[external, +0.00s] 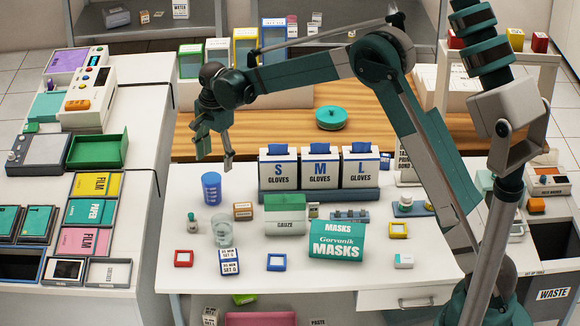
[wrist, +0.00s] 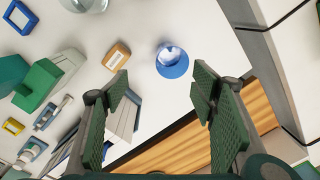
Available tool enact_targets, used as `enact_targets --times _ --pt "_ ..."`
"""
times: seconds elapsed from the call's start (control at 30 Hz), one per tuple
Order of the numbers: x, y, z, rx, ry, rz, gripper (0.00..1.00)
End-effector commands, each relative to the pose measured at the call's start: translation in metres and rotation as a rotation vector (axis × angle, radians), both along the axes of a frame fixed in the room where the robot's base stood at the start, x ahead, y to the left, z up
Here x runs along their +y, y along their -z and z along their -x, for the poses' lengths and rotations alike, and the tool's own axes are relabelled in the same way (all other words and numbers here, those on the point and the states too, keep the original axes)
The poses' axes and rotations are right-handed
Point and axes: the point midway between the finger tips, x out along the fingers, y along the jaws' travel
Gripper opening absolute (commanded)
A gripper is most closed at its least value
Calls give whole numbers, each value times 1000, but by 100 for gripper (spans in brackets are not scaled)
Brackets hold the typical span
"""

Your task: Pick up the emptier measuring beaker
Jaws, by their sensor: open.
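A blue beaker (external: 211,188) stands upright on the white table. A clear beaker (external: 222,232) stands in front of it; the fill levels are hard to compare. My gripper (external: 214,152) is open and empty, in the air above and behind the blue beaker. In the wrist view, the blue beaker (wrist: 172,62) shows from above, just ahead of the gap between my open fingers (wrist: 163,90), touching neither. Part of the clear beaker (wrist: 84,4) shows at the top edge of the wrist view.
Three glove boxes (external: 319,167) stand right of the blue beaker. A small brown box (external: 243,211) and a gauze box (external: 285,221) are close to its right. A masks box (external: 337,243) stands further front.

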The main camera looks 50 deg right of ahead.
Motion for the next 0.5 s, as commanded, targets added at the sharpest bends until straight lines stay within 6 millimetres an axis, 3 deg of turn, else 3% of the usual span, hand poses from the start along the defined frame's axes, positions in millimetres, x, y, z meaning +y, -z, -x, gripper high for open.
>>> enact_targets --times 0.23,0.5 --pt "1 33 -22 32 85 -2 57" --pt "1 46 -28 44 116 -2 57"
